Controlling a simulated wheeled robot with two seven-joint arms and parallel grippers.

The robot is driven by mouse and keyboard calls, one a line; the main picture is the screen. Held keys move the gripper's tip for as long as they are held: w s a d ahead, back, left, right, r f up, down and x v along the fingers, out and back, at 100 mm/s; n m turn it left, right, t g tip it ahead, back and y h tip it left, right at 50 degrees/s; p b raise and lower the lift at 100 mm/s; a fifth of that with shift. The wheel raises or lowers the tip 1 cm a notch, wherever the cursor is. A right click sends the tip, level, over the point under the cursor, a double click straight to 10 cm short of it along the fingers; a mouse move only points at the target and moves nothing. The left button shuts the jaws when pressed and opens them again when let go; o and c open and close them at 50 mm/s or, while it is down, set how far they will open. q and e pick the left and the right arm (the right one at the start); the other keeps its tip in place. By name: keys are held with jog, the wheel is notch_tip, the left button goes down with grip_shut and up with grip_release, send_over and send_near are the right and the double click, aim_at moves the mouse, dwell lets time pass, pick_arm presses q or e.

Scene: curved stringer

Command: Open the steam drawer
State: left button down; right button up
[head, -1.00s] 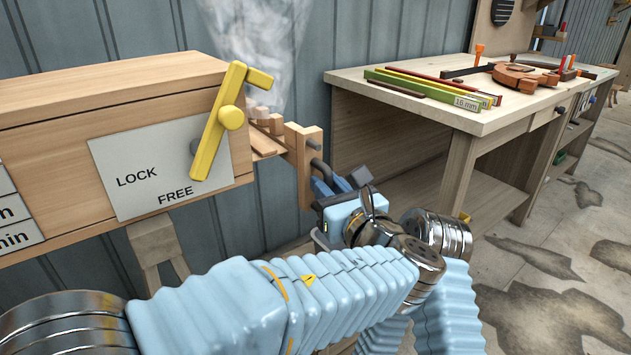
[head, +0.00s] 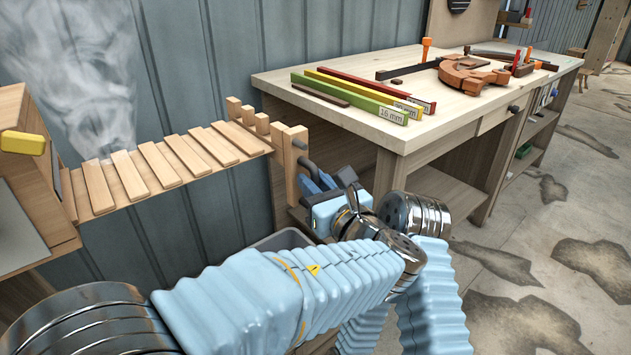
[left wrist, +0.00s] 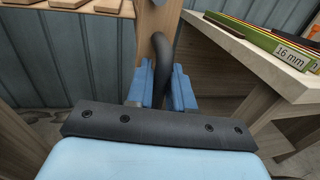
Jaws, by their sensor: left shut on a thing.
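The steam drawer (head: 165,168) is a wooden tray with several slats lying across it, pulled far out to the right from the wooden steam box (head: 25,205). Its front panel (head: 290,165) carries a dark bar handle, which also shows in the left wrist view (left wrist: 161,65). My left gripper (head: 318,180) is at the handle, its blue fingers (left wrist: 161,88) shut around the dark bar. My right gripper is not in view.
Steam rises at the box opening. A grey bin (head: 280,240) sits below. Open floor lies at the right.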

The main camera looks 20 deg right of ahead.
pick_arm(q)
jog(key=shift+d, duration=0.15)
jog(key=c, duration=1.2)
grip_release()
jog(key=shift+o, duration=0.2)
jog(key=shift+s, duration=0.1)
jog(key=s+d+b, duration=0.1)
jog(key=s+d, duration=0.1)
jog(key=s, duration=1.1)
jog(key=shift+s, duration=0.2)
